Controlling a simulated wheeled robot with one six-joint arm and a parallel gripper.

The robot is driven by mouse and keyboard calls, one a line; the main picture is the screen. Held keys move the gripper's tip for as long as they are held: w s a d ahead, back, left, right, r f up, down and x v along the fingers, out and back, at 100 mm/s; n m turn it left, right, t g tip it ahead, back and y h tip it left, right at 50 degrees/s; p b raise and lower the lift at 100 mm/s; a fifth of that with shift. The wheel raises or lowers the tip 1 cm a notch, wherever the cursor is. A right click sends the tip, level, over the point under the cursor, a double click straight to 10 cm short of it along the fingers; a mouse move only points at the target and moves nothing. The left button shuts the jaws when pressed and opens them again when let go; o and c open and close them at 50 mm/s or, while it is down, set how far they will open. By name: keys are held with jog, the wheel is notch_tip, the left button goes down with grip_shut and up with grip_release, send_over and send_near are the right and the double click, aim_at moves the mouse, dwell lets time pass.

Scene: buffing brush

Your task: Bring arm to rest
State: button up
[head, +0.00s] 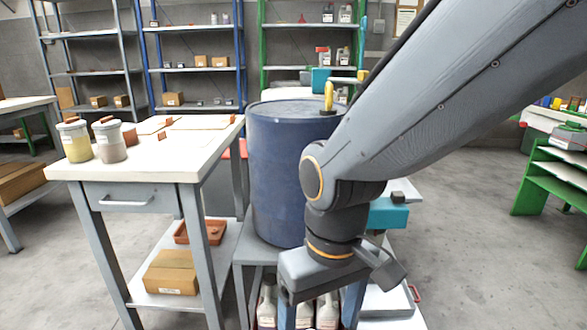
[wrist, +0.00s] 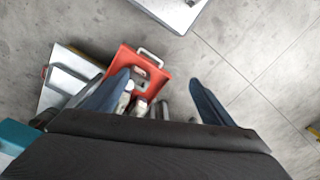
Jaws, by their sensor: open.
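My arm reaches in from the upper right in the head view. It bends down in front of the blue drum, and my gripper (head: 320,305) points downward at the bottom of the picture. In the wrist view my gripper (wrist: 158,95) shows two blue fingers spread wide apart. Nothing is held between them. A red crate (wrist: 167,82) with bottles lies below, seen partly between the fingers. I cannot make out a buffing brush for certain.
The blue drum (head: 275,170) stands close behind my wrist, with a yellow upright object (head: 328,96) at its top. A workbench (head: 160,160) with two jars (head: 110,141) is at left. A green rack (head: 545,180) is at right. Open floor (head: 465,230) lies between.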

dwell(0.7)
jog(key=d+r+m+p, duration=0.5)
jog(key=d+r+p, duration=0.9)
jog(key=p, duration=1)
notch_tip(320, 180, up, 4)
jog(key=shift+s+d+r+h, duration=0.25)
jog(key=shift+s+d+h, duration=0.05)
jog(key=shift+s+d, duration=0.15)
